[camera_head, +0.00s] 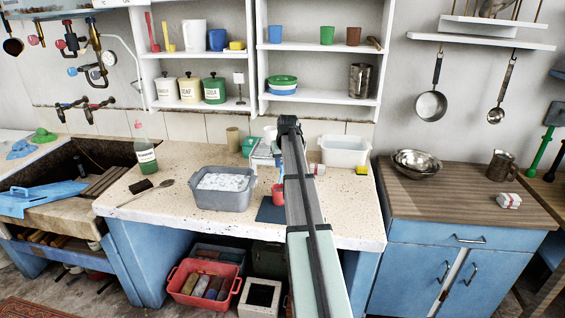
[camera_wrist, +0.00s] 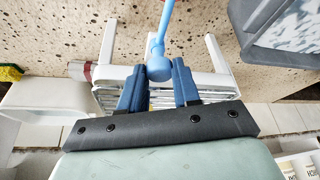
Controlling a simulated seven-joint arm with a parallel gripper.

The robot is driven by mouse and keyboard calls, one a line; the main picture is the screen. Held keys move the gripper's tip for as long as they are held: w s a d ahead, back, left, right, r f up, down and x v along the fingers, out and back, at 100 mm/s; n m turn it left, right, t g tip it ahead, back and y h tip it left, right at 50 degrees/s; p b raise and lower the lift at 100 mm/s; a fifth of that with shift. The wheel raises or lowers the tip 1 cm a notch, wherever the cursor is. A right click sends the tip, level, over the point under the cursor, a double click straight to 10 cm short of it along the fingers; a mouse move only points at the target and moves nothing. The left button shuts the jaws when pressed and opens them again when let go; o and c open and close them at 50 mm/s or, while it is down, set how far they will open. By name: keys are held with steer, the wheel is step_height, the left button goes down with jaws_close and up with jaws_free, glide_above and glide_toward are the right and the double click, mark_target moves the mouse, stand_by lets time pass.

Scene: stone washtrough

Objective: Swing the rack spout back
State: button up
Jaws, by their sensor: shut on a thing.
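The white dish rack (camera_head: 262,150) stands on the speckled counter, partly hidden behind my arm in the head view. In the wrist view the rack (camera_wrist: 215,78) shows its white frame and bars. A light-blue rod with a round end (camera_wrist: 164,28), which looks like the rack's spout, runs out over the counter. My gripper (camera_wrist: 158,68) has its blue fingers on either side of the round end and is shut on it. Its fingertips are hidden behind my arm in the head view.
A grey tub with white contents (camera_head: 222,190) stands left of the rack. A white tub (camera_head: 345,150) and a yellow sponge (camera_head: 361,170) are to the right. A red cup (camera_head: 278,193) and a dark-blue mat (camera_head: 271,210) lie close to my arm. Shelves (camera_head: 318,98) hang above.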

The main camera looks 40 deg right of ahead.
steer(key=shift+m, duration=0.5)
steer(key=m+h, duration=0.1)
steer(key=m, duration=0.1)
steer(key=m+g, duration=0.1)
steer(key=m, duration=0.1)
steer(key=shift+w+a+m+h, duration=0.15)
steer(key=shift+m+h, duration=0.25)
steer(key=m+g, duration=0.1)
steer(key=m, duration=0.2)
steer(key=m+g+h, duration=0.1)
steer(key=m, duration=0.2)
steer(key=o, duration=0.8)
steer(key=shift+c, duration=0.2)
